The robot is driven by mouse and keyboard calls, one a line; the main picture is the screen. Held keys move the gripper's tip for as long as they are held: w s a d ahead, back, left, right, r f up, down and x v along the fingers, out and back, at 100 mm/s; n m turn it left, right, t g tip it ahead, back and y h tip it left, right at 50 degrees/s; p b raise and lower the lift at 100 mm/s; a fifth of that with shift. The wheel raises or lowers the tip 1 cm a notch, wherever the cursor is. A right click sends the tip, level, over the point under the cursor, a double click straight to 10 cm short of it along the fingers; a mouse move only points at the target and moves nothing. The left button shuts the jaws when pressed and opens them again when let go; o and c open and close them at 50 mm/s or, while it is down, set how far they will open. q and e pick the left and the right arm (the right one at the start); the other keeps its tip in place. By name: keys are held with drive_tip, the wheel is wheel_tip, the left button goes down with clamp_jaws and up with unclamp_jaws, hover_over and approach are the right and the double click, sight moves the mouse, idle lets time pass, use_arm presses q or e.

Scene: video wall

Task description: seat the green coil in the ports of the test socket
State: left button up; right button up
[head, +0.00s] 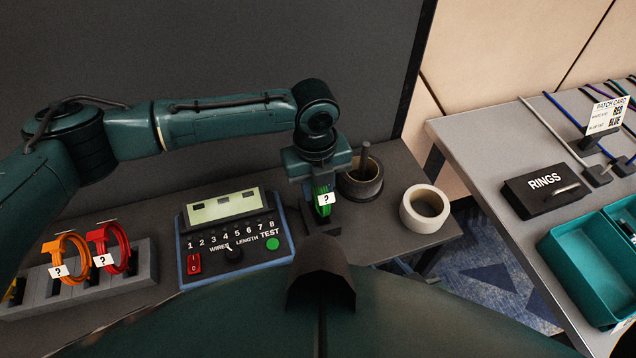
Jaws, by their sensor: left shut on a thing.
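The green coil (322,207) with a white "?" tag is under my left gripper (322,188), which points down and is shut on it. Most of the coil is hidden by the fingers and the tag. The coil is just above or at a dark block, which looks like the test socket (335,232), beside the tester (232,235); I cannot tell whether its ends are in the ports. The tester has a light green display, numbers 1 to 8, a red switch and a green button. My right gripper is not in view.
An orange coil (70,262) and a red coil (118,250) stand in a grey rack (130,285) at left. A dark pot (358,190) and a beige ring (427,208) stand right of the socket. A side table holds a RINGS box (545,190) and teal trays (580,270).

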use_arm(q)
drive_tip(key=shift+f, duration=0.4)
use_arm(e)
drive_tip(key=shift+r, duration=0.1)
use_arm(q)
drive_tip(key=o, duration=1.1)
drive_tip(key=shift+o, duration=0.2)
wheel_tip(320, 180, up, 3)
drive_tip(key=shift+r, duration=0.1)
drive_tip(key=r, duration=0.8)
drive_tip(key=shift+a+r, duration=0.2)
drive_tip(key=shift+r, duration=0.1)
drive_tip(key=shift+s+r, duration=0.1)
drive_tip(key=shift+r, duration=0.6)
use_arm(e)
drive_tip(key=shift+d+f, duration=0.15)
drive_tip(key=shift+f, duration=0.45)
drive_tip(key=shift+s, duration=0.1)
